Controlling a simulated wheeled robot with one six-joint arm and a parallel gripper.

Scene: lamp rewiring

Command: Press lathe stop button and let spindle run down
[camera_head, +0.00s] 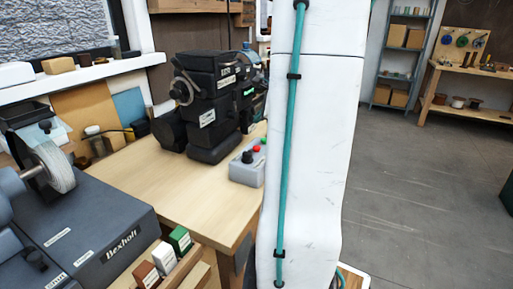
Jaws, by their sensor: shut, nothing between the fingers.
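A grey control box (247,172) sits near the right edge of a wooden bench, close to the white column. A red button (257,149), a small green button (264,140) and a black knob (247,157) are on its top. A black machine (212,95) with a handwheel stands behind it on the bench. A dark grey machine marked Bexholt (105,225) with a pale round wheel (53,167) fills the left foreground. I cannot tell which machine is the lathe or whether either spindle turns. My gripper is not in view.
My white arm link with a teal cable blocks the view right of the control box. Small green, white and brown boxes (163,257) stand at the Bexholt machine's right edge. The bench top (165,190) between the machines is clear. Open grey floor (420,200) lies right, before shelves (405,55).

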